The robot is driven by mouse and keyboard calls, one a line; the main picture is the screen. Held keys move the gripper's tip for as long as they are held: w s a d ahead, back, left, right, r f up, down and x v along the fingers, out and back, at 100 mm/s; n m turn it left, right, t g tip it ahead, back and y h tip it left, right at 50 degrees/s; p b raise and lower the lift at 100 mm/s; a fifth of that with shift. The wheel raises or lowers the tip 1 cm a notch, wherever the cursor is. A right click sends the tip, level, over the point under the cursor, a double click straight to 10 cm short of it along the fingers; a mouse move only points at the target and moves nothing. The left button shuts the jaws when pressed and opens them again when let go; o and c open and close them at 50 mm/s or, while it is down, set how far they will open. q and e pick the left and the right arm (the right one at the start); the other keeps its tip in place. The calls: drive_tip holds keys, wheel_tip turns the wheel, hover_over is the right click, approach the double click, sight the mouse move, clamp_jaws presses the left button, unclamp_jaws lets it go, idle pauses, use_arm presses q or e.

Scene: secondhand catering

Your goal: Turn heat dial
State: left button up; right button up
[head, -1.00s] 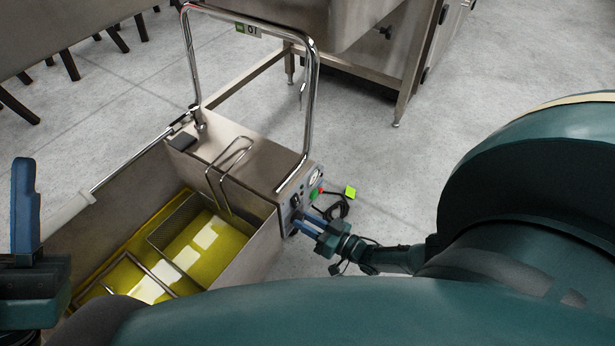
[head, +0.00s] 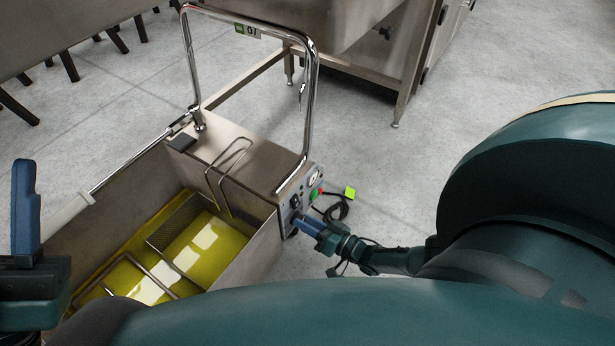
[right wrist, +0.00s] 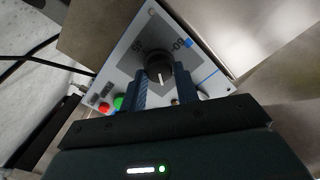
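The heat dial (right wrist: 159,68) is a round black knob with a white pointer line, on the fryer's light control panel (right wrist: 128,62). In the right wrist view its pointer faces toward my gripper. My right gripper (right wrist: 161,72) has its two blue fingers on either side of the dial, closed in against it. In the head view my right gripper (head: 298,219) is at the fryer's front panel (head: 307,190), and its fingertips mostly hide the dial. One blue finger of my left gripper (head: 25,207) shows at the left edge; its opening is not clear.
The steel fryer (head: 262,165) has a tall tubular handle and an oil basin with a wire basket (head: 185,222). Green (right wrist: 118,103) and red (right wrist: 104,107) lamps sit beside the dial. A black cable (head: 335,208) lies on the floor. Open floor lies to the right.

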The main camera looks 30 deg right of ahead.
drive_tip(key=o, duration=0.4)
use_arm(q)
drive_tip(key=shift+w+f+n+t+y+p, duration=0.2)
drive_tip(key=shift+f+n+y+p, duration=0.25)
drive_tip(key=shift+n+y, duration=0.3)
drive_tip(key=shift+w+f+n+t+y+p, duration=0.15)
drive_tip(key=shift+f+n+y+p, duration=0.2)
drive_tip(key=shift+f+n+y, duration=0.25)
use_arm(e)
drive_tip(key=shift+v, duration=6.6)
use_arm(q)
drive_tip(key=shift+r, duration=0.15)
